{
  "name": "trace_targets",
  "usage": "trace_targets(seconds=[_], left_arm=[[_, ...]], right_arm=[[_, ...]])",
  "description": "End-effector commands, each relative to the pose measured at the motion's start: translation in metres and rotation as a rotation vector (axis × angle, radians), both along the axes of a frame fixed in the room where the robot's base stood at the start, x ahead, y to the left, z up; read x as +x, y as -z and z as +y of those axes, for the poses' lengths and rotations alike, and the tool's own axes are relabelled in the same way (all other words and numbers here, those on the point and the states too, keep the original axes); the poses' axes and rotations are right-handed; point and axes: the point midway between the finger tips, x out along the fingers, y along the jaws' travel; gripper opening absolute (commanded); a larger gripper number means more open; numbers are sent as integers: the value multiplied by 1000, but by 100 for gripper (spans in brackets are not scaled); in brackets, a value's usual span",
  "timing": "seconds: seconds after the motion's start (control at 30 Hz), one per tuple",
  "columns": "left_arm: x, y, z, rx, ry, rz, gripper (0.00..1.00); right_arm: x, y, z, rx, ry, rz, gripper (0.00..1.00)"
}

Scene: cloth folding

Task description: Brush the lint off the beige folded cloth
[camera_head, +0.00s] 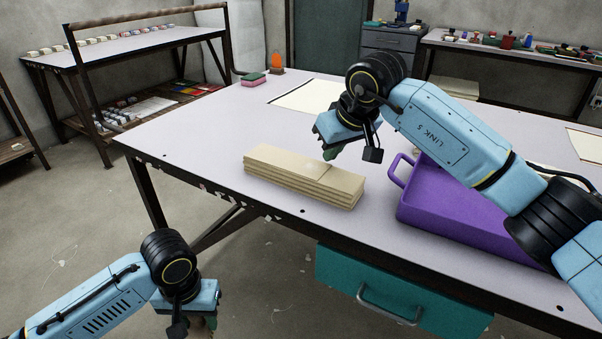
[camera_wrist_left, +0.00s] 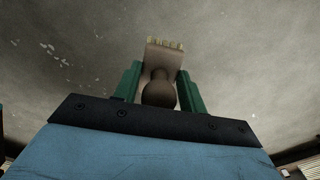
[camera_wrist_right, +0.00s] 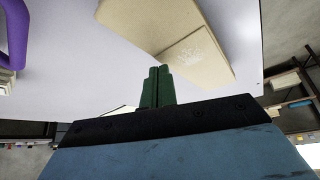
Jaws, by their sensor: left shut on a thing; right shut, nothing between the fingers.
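The beige folded cloth (camera_head: 303,182) lies in a flat stack of layers near the front edge of the table. It also shows in the right wrist view (camera_wrist_right: 150,22), with a pale speckled patch of lint (camera_wrist_right: 190,54) on its surface. My right gripper (camera_head: 331,153) is shut and empty, just above and behind the cloth's right end; its closed green fingers (camera_wrist_right: 160,72) point toward the cloth. My left gripper (camera_head: 208,318) is low at the front, off the table's edge. It is shut on a brush (camera_wrist_left: 164,58) with a brown handle and pale bristles.
A purple tray (camera_head: 420,205) stands right of the cloth, partly behind my right arm. A pale sheet (camera_head: 300,96), a sponge (camera_head: 253,79) and an orange object (camera_head: 277,63) lie farther back. A teal drawer (camera_head: 345,275) hangs under the table. The table's left part is clear.

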Motion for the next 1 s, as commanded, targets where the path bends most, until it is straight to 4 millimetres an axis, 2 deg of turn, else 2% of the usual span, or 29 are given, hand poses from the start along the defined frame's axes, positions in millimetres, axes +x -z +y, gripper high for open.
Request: trace_targets(seconds=[0.37,1.0], left_arm=[[0,1,0,0,0,0,23],[0,-38,0,0,0,0,23]], right_arm=[[0,4,0,0,0,0,0],[0,-46,0,0,1,-1,0]])
